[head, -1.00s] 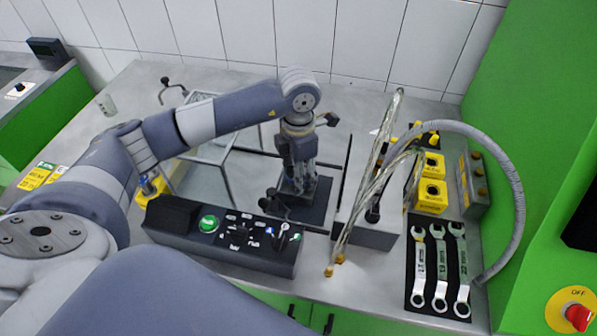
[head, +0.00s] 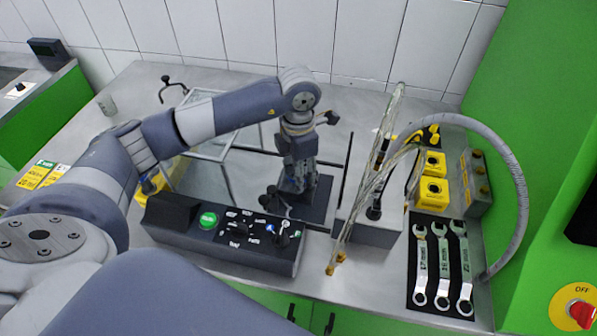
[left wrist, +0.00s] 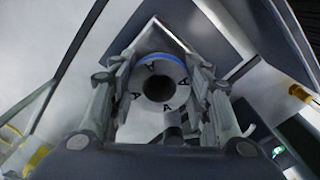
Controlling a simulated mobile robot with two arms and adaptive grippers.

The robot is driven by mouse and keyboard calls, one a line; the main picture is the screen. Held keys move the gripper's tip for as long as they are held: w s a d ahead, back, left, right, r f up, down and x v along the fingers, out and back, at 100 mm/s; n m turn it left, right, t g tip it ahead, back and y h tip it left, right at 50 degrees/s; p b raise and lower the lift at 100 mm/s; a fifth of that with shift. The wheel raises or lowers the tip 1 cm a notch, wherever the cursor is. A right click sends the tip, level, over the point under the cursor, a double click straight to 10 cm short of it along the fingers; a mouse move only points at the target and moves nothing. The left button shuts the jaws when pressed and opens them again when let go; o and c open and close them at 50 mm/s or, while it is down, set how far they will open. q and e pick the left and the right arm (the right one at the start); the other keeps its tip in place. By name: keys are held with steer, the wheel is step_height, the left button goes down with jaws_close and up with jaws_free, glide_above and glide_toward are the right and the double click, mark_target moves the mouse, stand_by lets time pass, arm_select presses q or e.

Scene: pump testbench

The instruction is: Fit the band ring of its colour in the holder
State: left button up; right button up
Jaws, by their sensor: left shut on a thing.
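My left gripper (head: 293,190) points down over a dark base plate (head: 318,208) in the middle of the bench. In the left wrist view its two fingers (left wrist: 160,95) stand on either side of a pale grey round ring (left wrist: 143,104) with a dark hole, small dark marks on its face and a blue band (left wrist: 165,59) along its upper rim. The gripper is shut on this ring. In the head view the ring is mostly hidden by the fingers. I cannot tell which part is the holder, or whether the ring touches it. My right gripper is out of view.
A control box (head: 222,238) with a green button stands in front of the gripper. Clear hoses (head: 362,200) rise to its right. Yellow blocks (head: 433,192) and several wrenches (head: 443,265) lie further right, near a grey hose (head: 521,200). A metal frame (head: 228,140) stands behind left.

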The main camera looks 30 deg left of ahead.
arm_select(q)
steer(key=shift+s+f, duration=0.35)
steer(key=shift+f, duration=0.45)
steer(key=o, duration=1.3)
steer(key=shift+d, duration=0.1)
steer(key=shift+w+f, duration=0.15)
steer(key=shift+w, duration=0.2)
steer(key=shift+r, duration=0.2)
steer(key=shift+w+r+p, duration=0.1)
steer(key=shift+r+p, duration=0.6)
steer(key=shift+r, duration=0.5)
steer(key=shift+r+p, duration=1.2)
steer(key=shift+r, duration=1.2)
